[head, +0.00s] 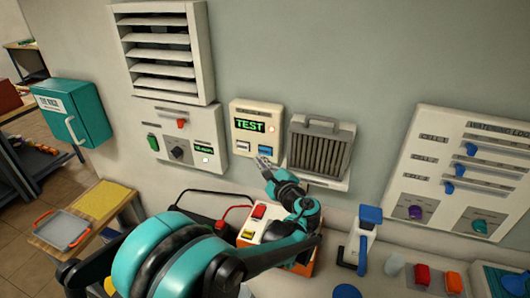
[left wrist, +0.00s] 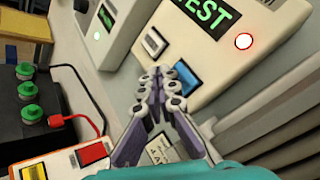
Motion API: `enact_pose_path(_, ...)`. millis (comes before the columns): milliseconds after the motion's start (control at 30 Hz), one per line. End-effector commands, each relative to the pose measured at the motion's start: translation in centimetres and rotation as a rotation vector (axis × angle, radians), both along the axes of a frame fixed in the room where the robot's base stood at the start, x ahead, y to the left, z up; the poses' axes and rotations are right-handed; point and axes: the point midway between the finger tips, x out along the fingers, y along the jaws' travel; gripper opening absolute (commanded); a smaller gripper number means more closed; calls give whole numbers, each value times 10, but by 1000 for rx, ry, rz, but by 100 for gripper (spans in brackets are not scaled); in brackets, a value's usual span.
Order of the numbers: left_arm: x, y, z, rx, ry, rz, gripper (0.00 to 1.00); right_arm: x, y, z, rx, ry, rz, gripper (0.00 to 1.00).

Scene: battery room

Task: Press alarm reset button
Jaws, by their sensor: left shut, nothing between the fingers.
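A cream wall panel (head: 237,109) has a display (head: 249,125) reading TEST in green, a lit red-rimmed lamp (head: 271,129), a white button (head: 243,146) and a blue button (head: 264,150). I cannot read which button is the alarm reset. In the left wrist view the white button (left wrist: 154,42) and the blue button (left wrist: 187,77) sit below the display (left wrist: 205,15). My left gripper (head: 262,161) is shut and empty, its fingertips (left wrist: 160,74) close to the panel's lower edge near the blue button. Contact cannot be told. My right gripper is not in view.
A ribbed grey unit (head: 320,150) stands just right of the panel. A control box (head: 176,152) with a vent (head: 165,55) above it is to the left. Below are a black battery (left wrist: 25,110) with green terminals and a red cable (left wrist: 85,115).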

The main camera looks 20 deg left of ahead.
Motion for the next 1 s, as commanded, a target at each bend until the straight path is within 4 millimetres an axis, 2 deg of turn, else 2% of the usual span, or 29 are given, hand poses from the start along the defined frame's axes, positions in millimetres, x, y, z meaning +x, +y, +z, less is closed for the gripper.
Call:
enact_pose_path(300,-27,-1,0,0,0,0,0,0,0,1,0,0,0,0)
enact_pose_path(1000,-29,-1,0,0,0,0,0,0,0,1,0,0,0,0)
